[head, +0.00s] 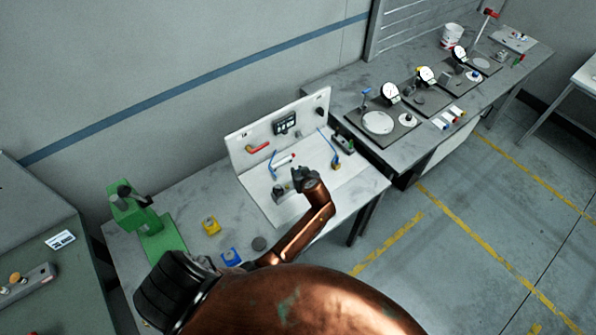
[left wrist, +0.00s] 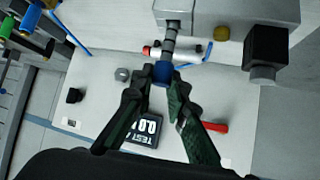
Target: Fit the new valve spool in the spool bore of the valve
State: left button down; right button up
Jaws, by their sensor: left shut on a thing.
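My left gripper (head: 304,176) is over the white test stand, close beside the grey valve (head: 279,193). In the left wrist view its fingertips (left wrist: 162,80) are closed on the blue end of the valve spool (left wrist: 168,48). The spool's grey, stepped stem points away from the fingers, toward the valve block (left wrist: 230,11). The stem's far end meets the block's face in the picture; how far it sits in the bore I cannot tell. The spool is not distinct in the head view. My right gripper is not in view.
The stand's back panel carries a display (head: 286,123) and a red handle (head: 258,148). Blue hoses and a red-white cylinder (head: 284,160) lie near the valve. A green press (head: 135,210) and a yellow block (head: 211,226) stand left. Dial gauges (head: 389,93) stand on the right bench.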

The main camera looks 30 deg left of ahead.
pick_arm(q)
jog(key=shift+f+b, duration=0.7)
jog(key=shift+f, duration=0.15)
jog(key=shift+f+b, duration=1)
jog(key=shift+f, duration=0.2)
jog(key=c, duration=1.8)
grip_release()
jog(key=shift+r, duration=0.1)
jog(key=v, duration=0.7)
jog(key=shift+s+d+r, duration=0.1)
jog(key=shift+s+d, duration=0.05)
jog(key=shift+d, duration=0.1)
